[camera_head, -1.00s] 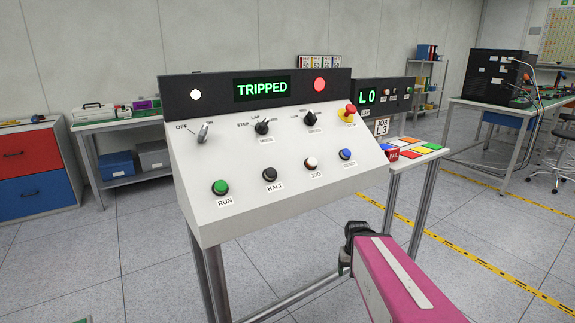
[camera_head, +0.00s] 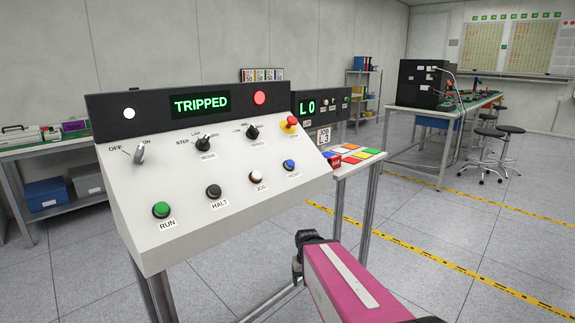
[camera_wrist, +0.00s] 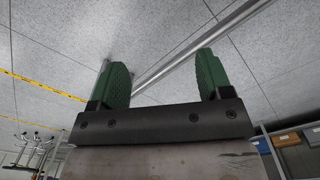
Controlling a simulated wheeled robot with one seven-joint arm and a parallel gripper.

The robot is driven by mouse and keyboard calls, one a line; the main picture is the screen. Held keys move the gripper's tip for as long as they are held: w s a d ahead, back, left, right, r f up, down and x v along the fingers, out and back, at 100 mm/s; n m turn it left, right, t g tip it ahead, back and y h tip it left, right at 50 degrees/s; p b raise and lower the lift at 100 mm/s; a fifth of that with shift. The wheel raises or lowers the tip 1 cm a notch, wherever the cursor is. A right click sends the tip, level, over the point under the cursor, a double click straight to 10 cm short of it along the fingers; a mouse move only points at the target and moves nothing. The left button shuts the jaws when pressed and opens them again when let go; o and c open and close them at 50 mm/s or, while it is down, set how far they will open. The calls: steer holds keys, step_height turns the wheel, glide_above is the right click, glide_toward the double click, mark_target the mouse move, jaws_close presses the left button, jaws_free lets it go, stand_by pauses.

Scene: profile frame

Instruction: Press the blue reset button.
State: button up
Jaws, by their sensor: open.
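The blue reset button (camera_head: 289,164) is at the right end of the lower row on the sloped white control panel (camera_head: 190,232). Its label sits just below it. The display (camera_head: 200,105) above reads TRIPPED in green, with a red lamp (camera_head: 260,98) lit beside it. My gripper (camera_head: 298,262) is below and apart from the panel, near its lower right, at the end of my pink arm. In the wrist view my gripper (camera_wrist: 163,78) has its two green fingers wide apart, with nothing between them but floor and a metal leg.
Green RUN (camera_head: 160,209), black HALT (camera_head: 213,191) and white JOG (camera_head: 256,177) buttons share the row. A red emergency knob (camera_head: 290,122) sits above the blue button. A side table (camera_head: 345,169) with coloured tiles stands at right.

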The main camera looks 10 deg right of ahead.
stand_by(0.4)
jaws_close()
stand_by(1.6)
